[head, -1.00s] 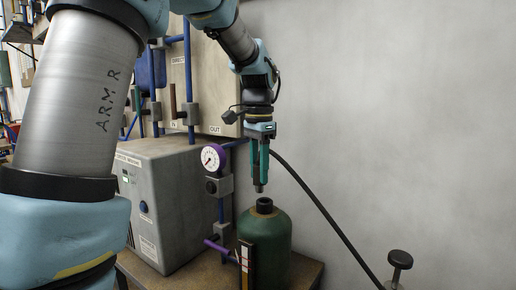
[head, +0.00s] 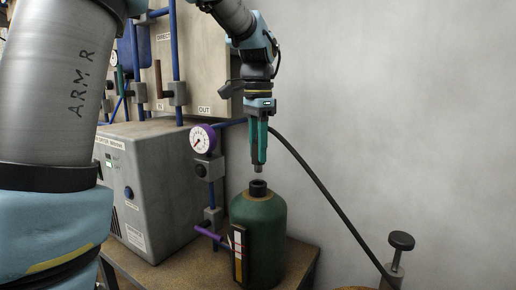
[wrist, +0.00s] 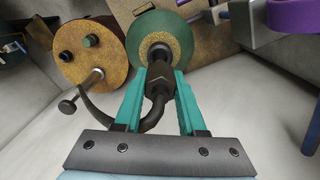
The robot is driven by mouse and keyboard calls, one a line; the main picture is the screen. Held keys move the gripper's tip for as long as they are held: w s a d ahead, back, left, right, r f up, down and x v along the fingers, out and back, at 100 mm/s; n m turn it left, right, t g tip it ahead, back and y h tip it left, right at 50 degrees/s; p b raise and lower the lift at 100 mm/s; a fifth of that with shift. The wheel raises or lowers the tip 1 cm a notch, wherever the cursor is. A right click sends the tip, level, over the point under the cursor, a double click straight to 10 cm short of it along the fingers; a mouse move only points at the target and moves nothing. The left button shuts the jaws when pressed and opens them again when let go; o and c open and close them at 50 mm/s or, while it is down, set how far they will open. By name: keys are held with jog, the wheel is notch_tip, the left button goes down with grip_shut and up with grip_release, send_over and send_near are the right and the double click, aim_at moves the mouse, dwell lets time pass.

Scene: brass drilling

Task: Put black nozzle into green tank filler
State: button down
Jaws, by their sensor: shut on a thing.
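My gripper (head: 259,158) points straight down in the head view, its teal fingers shut on the black nozzle (wrist: 159,80). The nozzle's short metal tip shows below the fingers in the head view. The green tank (head: 258,225) stands upright directly beneath, on a brown bench. Its dark filler neck (head: 258,187) sits on top, with a small gap between it and the nozzle tip. In the wrist view the green tank (wrist: 178,27) lies beyond the nozzle, which partly covers the filler. A black hose (head: 318,190) runs from the nozzle down to the right.
A purple-rimmed gauge (head: 203,139) and blue pipes stand left of the tank, beside a grey machine (head: 150,180). A purple lever (head: 208,234) reaches toward the tank. A black-knobbed plunger (head: 401,241) stands at right. The wall side right of the gripper is open.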

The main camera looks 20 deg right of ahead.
aim_at(258, 167)
jog(key=shift+f+b, duration=1.25)
jog(key=shift+f, duration=1.2)
grip_release()
jog(key=shift+r, duration=0.1)
jog(key=shift+r+p, duration=3.3)
jog(key=shift+r, duration=0.15)
jog(key=shift+f, duration=0.1)
